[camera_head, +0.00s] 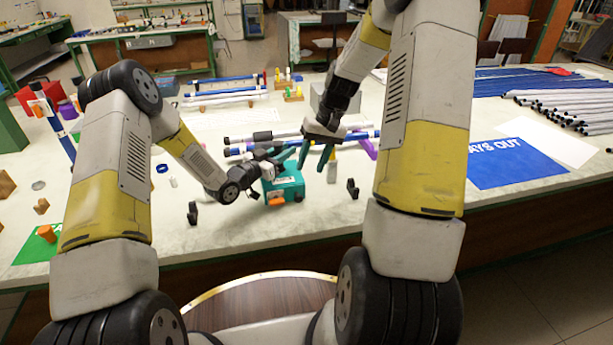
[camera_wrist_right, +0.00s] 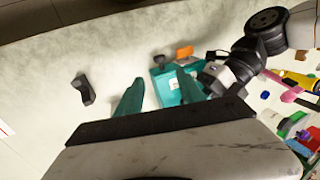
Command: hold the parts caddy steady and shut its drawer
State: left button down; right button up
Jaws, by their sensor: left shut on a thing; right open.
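The parts caddy (camera_head: 290,186) is a small teal box standing upright on the pale bench. An orange pull (camera_head: 276,200) shows low on its near side; how far the drawer stands out is hard to tell. My left gripper (camera_head: 272,163) is shut on the caddy at its upper left, its fingertips partly hidden. My right gripper (camera_head: 313,166) is open and empty, with its teal fingers pointing down just behind and right of the caddy. In the right wrist view the caddy (camera_wrist_right: 169,90) lies ahead, partly behind one finger, with the orange pull (camera_wrist_right: 184,52) beyond.
A blue printed sheet (camera_head: 515,160) and a pile of rods (camera_head: 565,105) lie at right. The bench in front of the caddy is clear.

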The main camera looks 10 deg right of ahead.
jog(key=shift+d+r, duration=0.15)
jog(key=shift+r, duration=0.35)
pick_arm(q)
jog(key=c, duration=1.1)
grip_release()
